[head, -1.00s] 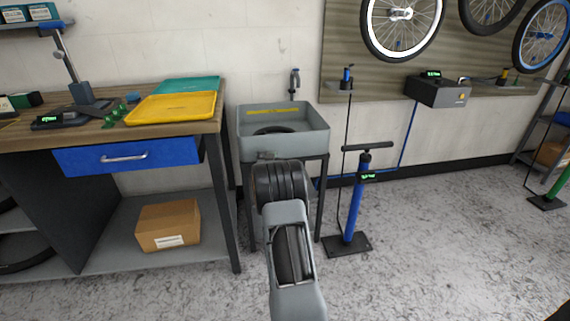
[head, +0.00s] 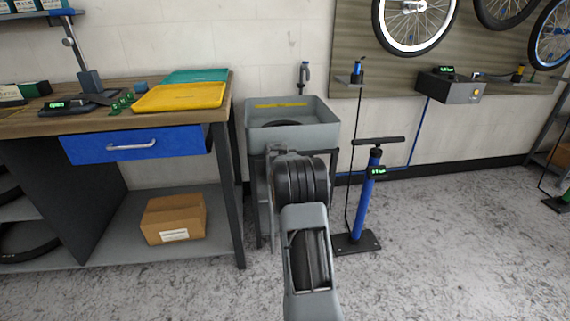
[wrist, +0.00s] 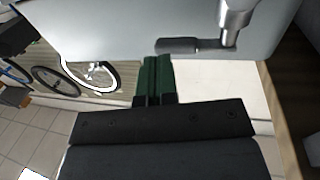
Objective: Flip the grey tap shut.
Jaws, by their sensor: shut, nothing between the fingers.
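In the wrist view a silver pipe (wrist: 236,16) stands against a pale grey panel, apparently the sink's. A dark grey bar (wrist: 180,46), which looks like the grey tap's lever, sticks out sideways to the left from the pipe's end. My gripper (wrist: 157,59) is shut and empty, its dark green fingers pointing at the panel just below and left of the bar. I cannot tell whether they touch. In the head view the grey sink (head: 322,133) is behind my arm, which hides my fingers and the space below the basin. A small spout (head: 304,76) stands on the wall above.
A workbench (head: 60,121) with a yellow tray (head: 180,97) stands left of the sink. A blue floor pump (head: 367,195) stands close on the right. A cardboard box (head: 174,218) lies on the bench's lower shelf. Open floor lies further right.

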